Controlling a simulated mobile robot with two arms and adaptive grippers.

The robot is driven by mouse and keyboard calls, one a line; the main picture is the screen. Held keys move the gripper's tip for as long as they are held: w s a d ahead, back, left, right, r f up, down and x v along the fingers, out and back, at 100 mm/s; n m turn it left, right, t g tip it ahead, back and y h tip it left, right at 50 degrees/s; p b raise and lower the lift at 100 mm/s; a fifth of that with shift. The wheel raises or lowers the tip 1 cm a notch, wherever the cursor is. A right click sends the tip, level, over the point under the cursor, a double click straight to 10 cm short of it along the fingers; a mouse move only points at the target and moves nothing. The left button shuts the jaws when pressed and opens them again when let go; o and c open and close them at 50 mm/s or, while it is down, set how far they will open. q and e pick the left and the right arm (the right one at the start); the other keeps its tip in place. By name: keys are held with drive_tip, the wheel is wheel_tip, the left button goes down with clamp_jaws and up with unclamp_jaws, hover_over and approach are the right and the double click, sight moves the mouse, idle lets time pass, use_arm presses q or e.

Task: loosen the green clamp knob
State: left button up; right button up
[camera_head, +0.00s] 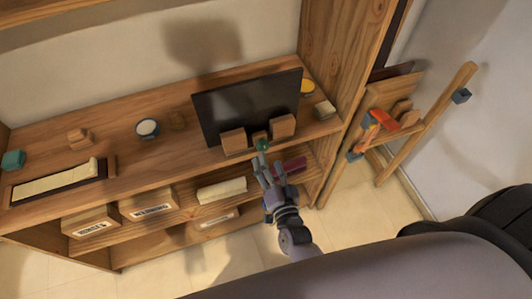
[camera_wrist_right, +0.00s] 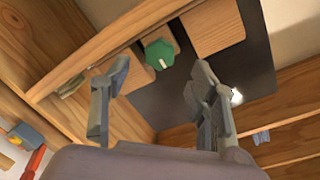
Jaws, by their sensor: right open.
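The green clamp knob (camera_head: 262,144) sits at the front of the shelf, between two wooden blocks and in front of a dark upright panel (camera_head: 240,102). In the right wrist view the knob (camera_wrist_right: 160,54) is faceted, with a short white mark on it. My right gripper (camera_head: 266,165) is just below and in front of the knob in the head view, its fingers pointing toward it. In the right wrist view my right gripper (camera_wrist_right: 157,78) has its fingers spread apart, with the knob beyond and between them, and nothing held. My left gripper is not in view.
Wooden blocks (camera_head: 233,142) and (camera_head: 283,127) flank the knob closely. A tray of pale keys (camera_head: 60,180) lies on the left of the shelf. Labelled boxes (camera_head: 148,206) stand below. A wooden easel-like stand (camera_head: 432,128) with red and blue items is at the right.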

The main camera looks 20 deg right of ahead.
drive_tip(key=s, duration=0.7)
drive_tip(key=shift+a+r, duration=0.15)
drive_tip(key=shift+r, duration=0.1)
